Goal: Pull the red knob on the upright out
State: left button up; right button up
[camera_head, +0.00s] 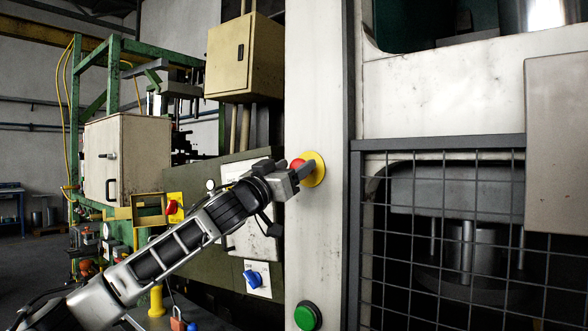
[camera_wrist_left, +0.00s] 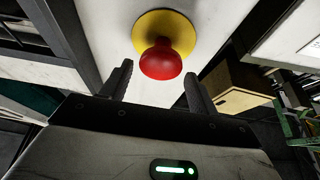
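The red knob (camera_head: 297,164) sits on a round yellow plate (camera_head: 316,170) on the pale upright (camera_head: 318,80). In the left wrist view the red knob (camera_wrist_left: 161,61) stands out from the yellow plate (camera_wrist_left: 165,28), just ahead of the fingertips. My left gripper (camera_head: 298,171) is close by the knob and partly covers it in the head view. In the left wrist view its two fingers (camera_wrist_left: 157,82) are apart, one on each side of the knob's line, with nothing between them. I cannot tell whether either finger touches the knob. My right gripper is not in view.
A green button (camera_head: 307,316) is lower on the upright. A blue switch (camera_head: 253,279) and a red switch on yellow (camera_head: 173,207) are to the left. A beige box (camera_head: 243,58) hangs above. A wire mesh guard (camera_head: 440,240) stands to the right.

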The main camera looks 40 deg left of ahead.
pick_arm(q)
jog(key=shift+w+d, duration=0.1)
jog(key=shift+w, duration=0.05)
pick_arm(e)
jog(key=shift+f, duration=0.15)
pick_arm(q)
jog(key=shift+s+f, duration=0.2)
jog(key=shift+f, duration=0.05)
jog(key=b+v, duration=1.3)
jog(key=v, duration=0.2)
jog(key=shift+s, duration=0.3)
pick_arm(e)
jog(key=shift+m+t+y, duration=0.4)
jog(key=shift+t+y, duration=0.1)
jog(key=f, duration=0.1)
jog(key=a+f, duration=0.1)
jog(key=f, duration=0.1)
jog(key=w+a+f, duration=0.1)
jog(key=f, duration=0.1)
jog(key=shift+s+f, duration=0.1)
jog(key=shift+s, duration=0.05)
